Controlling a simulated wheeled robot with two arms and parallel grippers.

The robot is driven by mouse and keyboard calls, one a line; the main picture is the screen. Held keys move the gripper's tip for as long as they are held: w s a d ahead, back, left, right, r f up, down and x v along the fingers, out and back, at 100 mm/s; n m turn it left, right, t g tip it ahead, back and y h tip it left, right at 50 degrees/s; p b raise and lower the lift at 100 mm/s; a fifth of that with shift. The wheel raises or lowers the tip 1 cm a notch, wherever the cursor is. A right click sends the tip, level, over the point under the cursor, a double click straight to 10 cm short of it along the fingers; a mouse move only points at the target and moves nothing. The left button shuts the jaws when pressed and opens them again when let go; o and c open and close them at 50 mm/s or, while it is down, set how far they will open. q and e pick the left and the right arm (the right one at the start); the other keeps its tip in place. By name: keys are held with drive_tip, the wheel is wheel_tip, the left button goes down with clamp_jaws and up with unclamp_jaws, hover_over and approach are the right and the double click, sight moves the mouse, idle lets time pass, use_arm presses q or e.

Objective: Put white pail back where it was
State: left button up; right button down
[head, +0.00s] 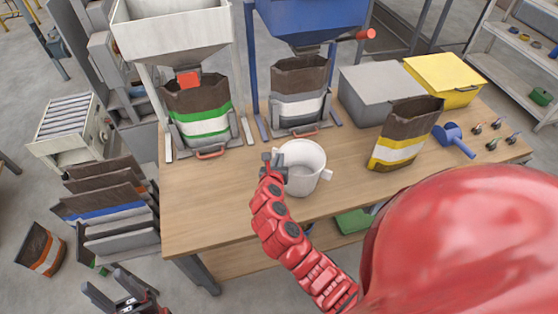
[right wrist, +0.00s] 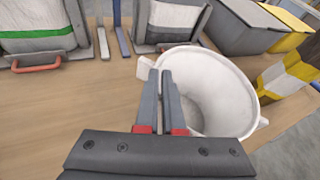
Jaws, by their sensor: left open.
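In the right wrist view the fingers (right wrist: 163,90) are close together at the left wall of the pail (right wrist: 215,85). My left gripper (head: 122,300) is open and empty at the bottom left, away from the table.
Behind the pail stand a white hopper (head: 175,35) and a blue hopper (head: 310,20), each with a bag below. A yellow-striped bag (head: 402,135), a grey bin (head: 385,95), a yellow bin (head: 444,78) and a blue scoop (head: 452,138) are to the right. The table's front left is clear.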

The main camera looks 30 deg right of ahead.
drive_tip(key=shift+f, duration=1)
drive_tip(key=shift+f, duration=0.1)
drive_tip(key=c, duration=1)
unclamp_jaws()
drive_tip(key=shift+a, duration=0.1)
drive_tip(key=shift+c, duration=0.2)
